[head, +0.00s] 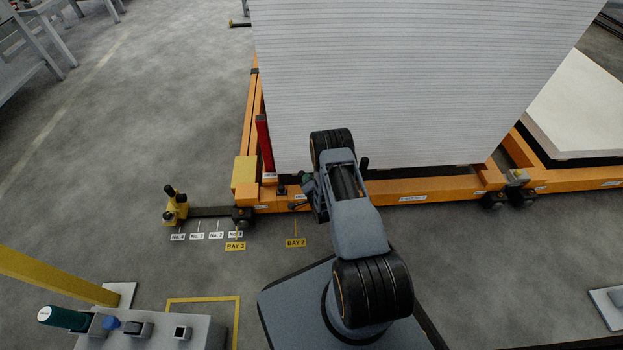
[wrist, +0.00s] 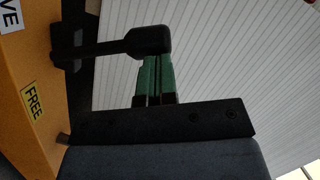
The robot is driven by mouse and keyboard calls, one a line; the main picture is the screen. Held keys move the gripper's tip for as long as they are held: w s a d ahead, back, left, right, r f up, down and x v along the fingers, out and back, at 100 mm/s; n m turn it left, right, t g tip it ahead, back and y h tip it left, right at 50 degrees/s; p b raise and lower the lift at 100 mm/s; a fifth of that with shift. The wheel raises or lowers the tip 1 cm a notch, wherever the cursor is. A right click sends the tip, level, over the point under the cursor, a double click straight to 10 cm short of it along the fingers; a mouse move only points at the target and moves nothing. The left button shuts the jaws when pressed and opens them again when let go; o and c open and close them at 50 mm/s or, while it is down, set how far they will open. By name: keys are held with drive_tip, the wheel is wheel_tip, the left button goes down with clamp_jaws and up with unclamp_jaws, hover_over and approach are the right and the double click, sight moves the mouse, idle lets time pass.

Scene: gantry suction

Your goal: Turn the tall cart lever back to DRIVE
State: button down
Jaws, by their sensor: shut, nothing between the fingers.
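In the wrist view the black cart lever (wrist: 108,46) stands out from the orange cart frame (wrist: 40,60) and ends in a thick black knob. Its base lies between a white label ending in "VE" (wrist: 8,18), cut by the picture edge, and a yellow FREE label (wrist: 32,100). My gripper (wrist: 154,62) has its green fingers together, empty, with their tips right at the knob. I cannot tell whether they touch it. In the head view my arm hides most of this spot at the cart's near side.
A tall white stack (head: 400,80) rises from the cart close to my arm. A red upright (head: 265,145) stands at the cart's left corner. A yellow-and-black hitch (head: 175,205) lies left. A control box (head: 150,330) stands at front left. Open floor (head: 110,150) lies left.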

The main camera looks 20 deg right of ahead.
drive_tip(key=shift+w+a, duration=0.15)
drive_tip(key=shift+a, duration=0.05)
idle(0.4)
drive_tip(key=s+d+r+p, duration=0.1)
drive_tip(key=s+r+p, duration=0.2)
drive_tip(key=s, duration=1)
drive_tip(key=shift+d+p, duration=0.25)
drive_tip(key=shift+p, duration=0.65)
drive_tip(key=shift+w+r, duration=0.1)
drive_tip(key=shift+r, duration=0.1)
